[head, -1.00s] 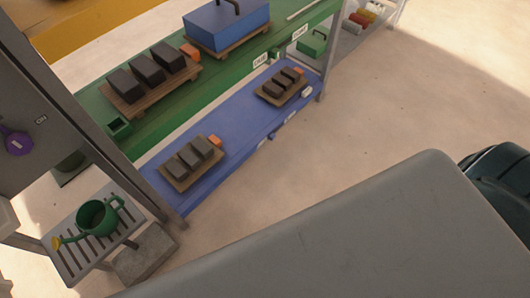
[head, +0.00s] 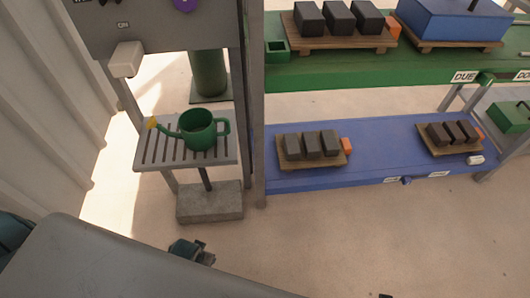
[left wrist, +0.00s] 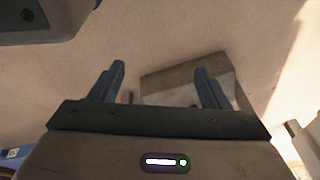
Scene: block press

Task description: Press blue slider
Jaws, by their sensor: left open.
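The lower shelf is blue (head: 325,178). My left gripper (head: 192,252) is low at the bottom left of the head view, in front of a grey block and well left of the slider. In the left wrist view my left gripper (left wrist: 158,69) is open and empty, with its fingers apart over the floor and the block. My right gripper is not in view.
A green watering can (head: 199,130) stands on a slatted stand (head: 160,153) above the grey block (head: 210,203). Pallets of dark blocks (head: 312,145) (head: 452,133) rest on the blue shelf. The green shelf (head: 350,76) is above. The floor in front is clear.

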